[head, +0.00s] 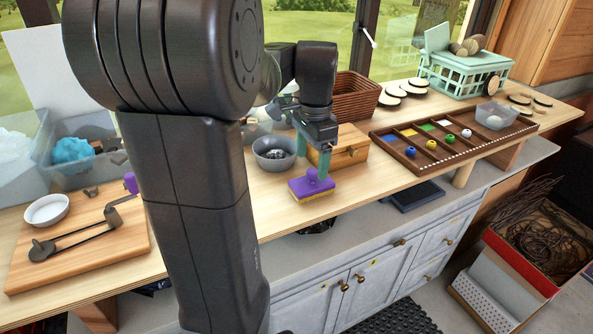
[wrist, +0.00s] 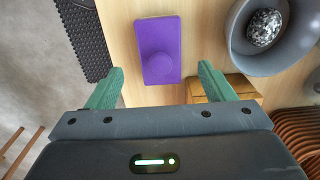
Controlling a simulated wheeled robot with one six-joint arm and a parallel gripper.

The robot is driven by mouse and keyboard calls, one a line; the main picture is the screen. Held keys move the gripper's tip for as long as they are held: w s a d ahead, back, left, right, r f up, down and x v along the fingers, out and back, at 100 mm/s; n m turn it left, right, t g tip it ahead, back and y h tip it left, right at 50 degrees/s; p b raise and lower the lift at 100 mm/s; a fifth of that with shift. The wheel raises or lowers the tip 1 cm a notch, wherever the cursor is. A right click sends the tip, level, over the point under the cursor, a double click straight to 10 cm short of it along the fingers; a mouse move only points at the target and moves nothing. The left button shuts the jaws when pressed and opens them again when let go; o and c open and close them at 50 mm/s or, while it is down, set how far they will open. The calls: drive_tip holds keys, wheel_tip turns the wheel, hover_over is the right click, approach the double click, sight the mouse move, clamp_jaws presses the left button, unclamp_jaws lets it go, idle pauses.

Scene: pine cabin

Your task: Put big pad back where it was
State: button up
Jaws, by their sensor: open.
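The big pad, a purple block with a round knob and a yellow underside, lies on the wooden bench near its front edge in the head view (head: 311,188). It also shows from above in the wrist view (wrist: 161,75). My gripper (head: 312,158) is open above the pad, its green fingers pointing down. In the wrist view my gripper (wrist: 162,70) has its fingertips apart, one toward each side of the pad's near end, with nothing between them gripped. The place where the pad was before cannot be told from these frames.
A grey bowl (head: 273,153) with a speckled ball and a wooden box (head: 347,150) stand close behind the pad. A sectioned wooden tray (head: 470,148) with coloured knobs lies to the right. A cutting board (head: 100,262) is at the left. Bare bench lies left of the pad.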

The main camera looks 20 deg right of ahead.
sight(311, 171)
wheel_tip(311, 171, up, 7)
drive_tip(key=shift+f, duration=0.15)
drive_tip(key=shift+f, duration=0.1)
wheel_tip(311, 171, down, 13)
drive_tip(key=shift+r+b, duration=0.1)
drive_tip(key=shift+b, duration=0.25)
drive_tip(key=shift+r, duration=1.8)
